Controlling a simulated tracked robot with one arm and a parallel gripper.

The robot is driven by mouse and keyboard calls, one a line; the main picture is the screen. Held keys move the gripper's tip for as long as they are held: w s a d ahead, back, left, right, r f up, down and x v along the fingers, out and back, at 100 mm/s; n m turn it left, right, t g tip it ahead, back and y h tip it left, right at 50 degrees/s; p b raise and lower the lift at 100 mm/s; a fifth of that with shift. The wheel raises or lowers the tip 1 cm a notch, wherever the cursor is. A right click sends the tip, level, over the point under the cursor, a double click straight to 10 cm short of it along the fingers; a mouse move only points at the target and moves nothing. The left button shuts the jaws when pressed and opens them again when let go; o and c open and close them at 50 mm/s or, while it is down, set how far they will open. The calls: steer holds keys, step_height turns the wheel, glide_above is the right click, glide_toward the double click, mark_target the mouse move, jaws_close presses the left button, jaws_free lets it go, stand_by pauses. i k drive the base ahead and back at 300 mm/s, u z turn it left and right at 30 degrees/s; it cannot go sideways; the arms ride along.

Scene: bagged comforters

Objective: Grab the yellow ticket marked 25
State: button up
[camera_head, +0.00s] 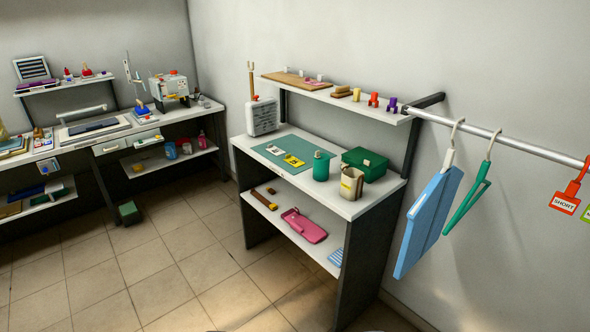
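A small yellow ticket (293,160) with dark marks lies flat on the green mat (268,149) on the white worktable. Its number is too small to read. A whitish ticket (275,150) lies beside it on the left, also with dark marks. A beige container (352,181) near the table's front right has a yellowish patch on it; I cannot tell if this is a ticket.
A shelf (335,95) hangs above. A rail (515,140) with a blue bag (429,222) is at right. The tiled floor in front is clear.

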mark_target(293, 161)
steer(key=u, duration=0.55)
steer(key=i, duration=0.95)
steer(key=u, duration=0.65)
steer(key=i, duration=1.3)
steer(key=z, duration=0.35)
steer(key=i, duration=1.15)
steer(key=z, duration=1.05)
steer(key=i, duration=0.5)
steer(key=z, duration=0.35)
